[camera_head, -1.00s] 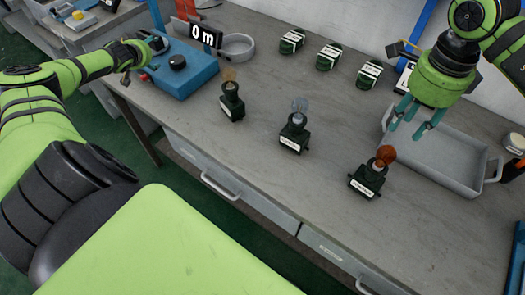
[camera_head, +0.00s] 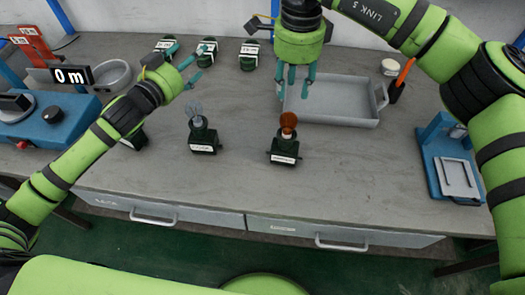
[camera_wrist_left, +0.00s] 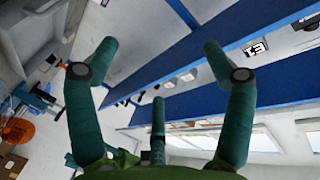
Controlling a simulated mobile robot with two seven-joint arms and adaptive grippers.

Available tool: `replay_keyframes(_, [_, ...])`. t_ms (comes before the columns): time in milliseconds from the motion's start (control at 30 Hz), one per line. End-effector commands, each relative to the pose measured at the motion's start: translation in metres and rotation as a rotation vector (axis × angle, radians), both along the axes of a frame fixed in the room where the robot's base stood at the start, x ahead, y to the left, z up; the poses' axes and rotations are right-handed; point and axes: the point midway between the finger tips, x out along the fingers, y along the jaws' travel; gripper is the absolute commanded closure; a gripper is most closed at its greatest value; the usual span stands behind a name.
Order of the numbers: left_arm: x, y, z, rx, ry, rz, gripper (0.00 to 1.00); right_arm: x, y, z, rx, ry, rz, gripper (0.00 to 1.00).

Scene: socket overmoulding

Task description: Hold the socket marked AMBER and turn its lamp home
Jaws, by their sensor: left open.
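A dark socket with an orange-brown lamp (camera_head: 288,122) standing in it, its body (camera_head: 285,150) labelled in front, stands upright on the bench. A second socket (camera_head: 203,139) with a clear lamp (camera_head: 195,116) stands to its left. A third socket (camera_head: 134,140) is mostly hidden behind my left forearm. The labels are too small to read. My left gripper (camera_head: 202,64) is open and empty above the bench, behind the clear-lamp socket; its spread fingers fill the left wrist view (camera_wrist_left: 160,75). My right gripper (camera_head: 295,82) points down, fingers apart and empty, behind the orange-lamp socket by the tray.
A grey tray (camera_head: 345,118) lies at the back right. Several dark labelled blocks (camera_head: 249,50) line the back. A blue device (camera_head: 50,125) with a black knob stands left, and a blue fixture (camera_head: 450,165) right. The front bench between sockets and edge is clear.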

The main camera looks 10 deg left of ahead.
Motion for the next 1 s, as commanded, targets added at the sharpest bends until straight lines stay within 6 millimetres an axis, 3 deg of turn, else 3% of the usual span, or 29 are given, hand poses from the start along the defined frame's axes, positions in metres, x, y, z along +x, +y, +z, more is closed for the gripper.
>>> replay_keyframes(33, [-0.011,-0.03,0.005,-0.013,-0.02,-0.043,0.18,0.0,0.0,0.0,0.0,0.0,0.0,0.61])
replay_keyframes(200, [-0.053,-0.107,0.032,-0.041,-0.101,-0.149,0.18,0.0,0.0,0.0,0.0,0.0,0.0,0.61])
replay_keyframes(233, [-0.056,-0.11,0.006,-0.051,-0.032,-0.153,0.18,0.0,0.0,0.0,0.0,0.0,0.0,0.61])
replay_keyframes(300, [-0.069,-0.126,-0.027,-0.089,0.07,-0.177,0.18,0.0,0.0,0.0,0.0,0.0,0.0,0.61])
replay_keyframes(400, [-0.092,-0.149,-0.066,-0.136,0.198,-0.21,0.18,0.0,0.0,0.0,0.0,0.0,0.0,0.61])
replay_keyframes(533, [-0.121,-0.175,-0.105,-0.185,0.333,-0.245,0.18,0.0,0.0,0.0,0.0,0.0,0.0,0.61])
replay_keyframes(767, [-0.148,-0.197,-0.134,-0.224,0.45,-0.277,0.18,0.0,0.0,0.0,0.0,0.0,0.0,0.61])
replay_keyframes(1000, [-0.132,-0.215,-0.146,-0.227,0.457,-0.281,0.18,0.0,0.0,0.0,0.0,0.0,0.0,0.61])
